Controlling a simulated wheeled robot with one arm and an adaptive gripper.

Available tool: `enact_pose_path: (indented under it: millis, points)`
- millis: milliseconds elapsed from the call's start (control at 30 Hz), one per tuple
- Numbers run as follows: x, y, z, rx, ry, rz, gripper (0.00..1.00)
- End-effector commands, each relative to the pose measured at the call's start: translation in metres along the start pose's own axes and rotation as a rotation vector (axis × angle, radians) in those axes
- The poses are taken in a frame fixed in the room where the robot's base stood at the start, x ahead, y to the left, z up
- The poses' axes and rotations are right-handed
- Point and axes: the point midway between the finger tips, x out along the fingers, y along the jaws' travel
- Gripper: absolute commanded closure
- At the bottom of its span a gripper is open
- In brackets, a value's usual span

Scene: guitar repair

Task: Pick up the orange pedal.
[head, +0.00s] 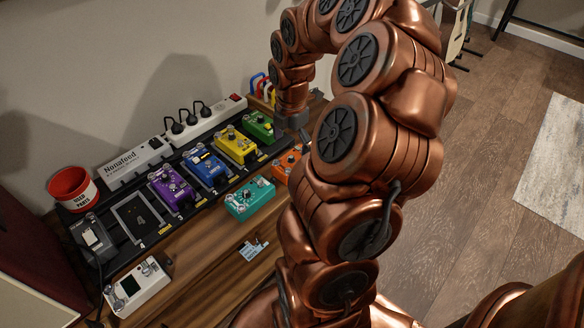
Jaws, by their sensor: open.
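The orange pedal (284,164) sits on the wooden bench top, right of the teal pedal. My arm hides its right part. My gripper (296,124) is at the end of the copper arm, beyond the orange pedal in the picture and just right of the green pedal. It points down and is open. Its fingers are small and partly hidden, and I see nothing held in it. It appears apart from the orange pedal.
The teal pedal (250,198) stands beside the orange one. The pedalboard (122,240) behind carries purple, blue, yellow and green (259,127) pedals. A white device (137,287), a red cup (73,189) and a small tag (254,249) are on the bench. Bare wood shows around the tag.

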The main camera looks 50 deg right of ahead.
Motion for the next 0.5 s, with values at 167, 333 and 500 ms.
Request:
enact_pose_path:
  millis: [167, 333, 500]
  points:
    - [0.013, -0.002, -0.001, 0.002, 0.000, -0.003, 0.06]
    - [0.031, -0.006, -0.004, 0.001, 0.000, -0.003, 0.06]
    - [0.055, -0.009, -0.007, 0.001, 0.003, -0.006, 0.06]
